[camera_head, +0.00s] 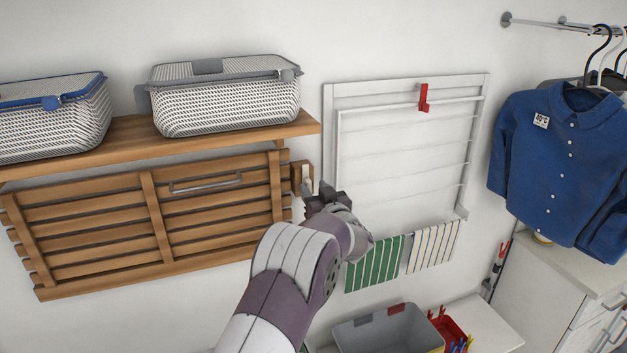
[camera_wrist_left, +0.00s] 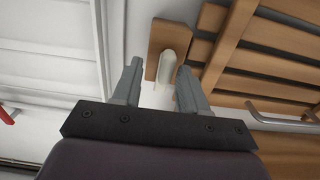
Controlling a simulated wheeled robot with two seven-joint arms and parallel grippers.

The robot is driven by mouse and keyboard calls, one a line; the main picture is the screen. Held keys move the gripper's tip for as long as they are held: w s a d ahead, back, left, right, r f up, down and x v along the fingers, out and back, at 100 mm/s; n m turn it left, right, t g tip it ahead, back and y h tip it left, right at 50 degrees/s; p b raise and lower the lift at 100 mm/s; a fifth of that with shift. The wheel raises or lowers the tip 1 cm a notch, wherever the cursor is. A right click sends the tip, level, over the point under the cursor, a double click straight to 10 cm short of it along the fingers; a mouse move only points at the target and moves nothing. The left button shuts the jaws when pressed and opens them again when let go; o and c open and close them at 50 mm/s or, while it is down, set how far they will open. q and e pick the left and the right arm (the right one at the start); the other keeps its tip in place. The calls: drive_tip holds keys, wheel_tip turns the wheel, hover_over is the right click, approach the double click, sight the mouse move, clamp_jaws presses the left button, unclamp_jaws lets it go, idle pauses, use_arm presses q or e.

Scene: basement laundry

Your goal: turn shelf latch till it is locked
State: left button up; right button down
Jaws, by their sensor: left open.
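The shelf latch is a pale, rounded lever (camera_head: 307,180) on a small wooden block (camera_head: 296,178). It sits on the wall at the right end of the slatted wooden folding shelf (camera_head: 120,225). My left gripper (camera_head: 326,193) is just right of and below the latch in the head view. In the left wrist view the gripper (camera_wrist_left: 158,85) is open, with the latch lever (camera_wrist_left: 168,67) ahead between its two fingers, nearer the right one. The wooden block (camera_wrist_left: 155,50) is behind the lever. I cannot tell whether the fingers touch the lever. My right gripper is not in view.
A wooden shelf (camera_head: 130,130) above holds two woven baskets (camera_head: 225,100). A white drying rack (camera_head: 400,150) with a red clip (camera_head: 423,98) is right of my gripper, with striped cloths (camera_head: 375,263) below. A grey bin (camera_head: 385,330) stands lower down.

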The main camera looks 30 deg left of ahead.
use_arm(q)
drive_tip(key=shift+a+r, duration=0.2)
drive_tip(key=shift+a, duration=0.35)
drive_tip(key=shift+w+a, duration=0.1)
drive_tip(key=shift+w+f, duration=0.1)
drive_tip(key=c, duration=0.5)
clamp_jaws()
drive_tip(key=shift+a, duration=0.1)
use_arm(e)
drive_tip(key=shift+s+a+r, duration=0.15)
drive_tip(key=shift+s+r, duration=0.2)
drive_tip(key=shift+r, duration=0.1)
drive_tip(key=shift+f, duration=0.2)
